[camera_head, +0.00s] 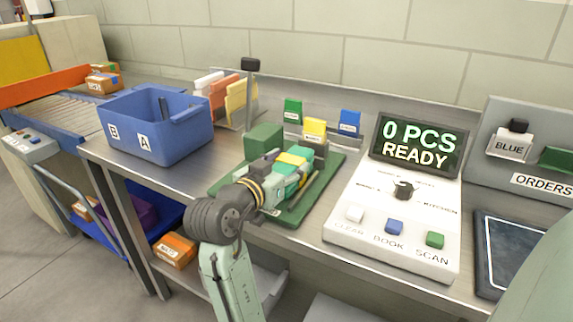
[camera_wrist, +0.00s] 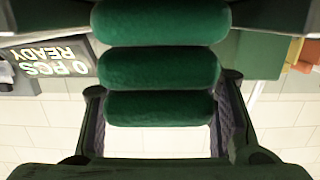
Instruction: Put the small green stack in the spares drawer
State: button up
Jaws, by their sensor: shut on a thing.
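The small green stack (camera_wrist: 160,68) fills the middle of the wrist view as several dark green rounded rolls, one above another. My gripper (camera_head: 300,168) is shut on it, with a finger on each side of the rolls in the wrist view. In the head view my gripper is over the green mat (camera_head: 226,188), and it hides most of the stack; I cannot tell whether the stack touches the mat. I cannot make out a drawer marked spares; a pale tray-like part (camera_head: 268,287) shows below the tabletop.
A green block (camera_head: 263,139) stands behind my gripper. A blue bin (camera_head: 180,133) marked A and B is at the left. A white console (camera_head: 395,222) with a display (camera_head: 418,144) reading 0 PCS READY is at the right. Small coloured cards (camera_head: 315,128) stand behind.

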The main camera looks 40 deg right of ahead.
jog(key=o, duration=1.5)
jog(key=shift+c, duration=0.2)
jog(key=shift+f, duration=0.1)
jog(key=v, duration=0.3)
jog(key=b+v, duration=0.1)
jog(key=v, duration=0.3)
jog(key=b+v, duration=0.1)
jog(key=v, duration=0.3)
jog(key=shift+s+d+r, duration=0.25)
jog(key=shift+s, duration=0.15)
